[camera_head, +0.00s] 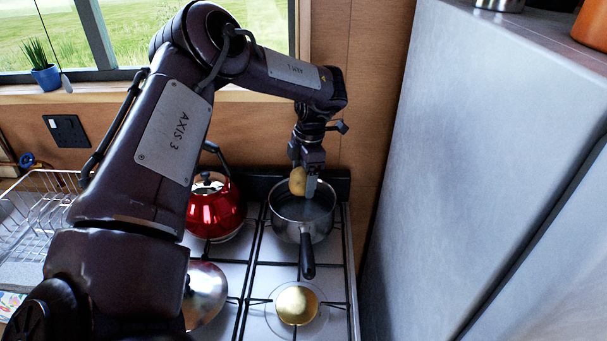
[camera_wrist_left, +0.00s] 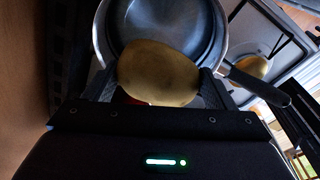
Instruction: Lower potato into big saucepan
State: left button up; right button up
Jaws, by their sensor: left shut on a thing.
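My left gripper (camera_head: 306,176) is shut on a brown potato (camera_head: 298,181) and points down above the big saucepan (camera_head: 316,230) at the back right of the stove. The potato is at the saucepan's back left rim in the head view. In the left wrist view the potato (camera_wrist_left: 158,73) is between the two fingers (camera_wrist_left: 158,88), and the open saucepan (camera_wrist_left: 213,25) lies beyond it. The saucepan's dark handle (camera_head: 307,258) points toward the front. The potato hides part of the rim and inside. My right gripper is not in view.
A red kettle (camera_head: 214,208) stands just left of the saucepan. A round metal lid (camera_head: 205,291) is at the front left of the stove. A gold round burner cap (camera_head: 297,305) is at the front right. A grey fridge (camera_head: 470,160) stands close on the right. A dish rack (camera_head: 38,215) is far left.

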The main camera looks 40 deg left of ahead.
pick_arm(q)
jog(key=b, duration=0.3)
send_over(302, 220)
jog(key=shift+f, duration=2.65)
jog(key=shift+w+d+f+b, duration=0.1)
jog(key=shift+w+f+b, duration=0.1)
jog(key=shift+f+b, duration=0.65)
jog(key=shift+f, duration=0.35)
jog(key=shift+f+b, duration=1.85)
jog(key=shift+f, duration=0.3)
jog(key=o, duration=1.1)
jog(key=shift+w+r, duration=0.1)
jog(key=shift+r, duration=0.4)
jog(key=r, duration=0.6)
jog(key=shift+w+d+r, duration=0.25)
jog(key=shift+w+r, duration=0.05)
jog(key=shift+r, duration=0.1)
jog(key=shift+p, duration=0.3)
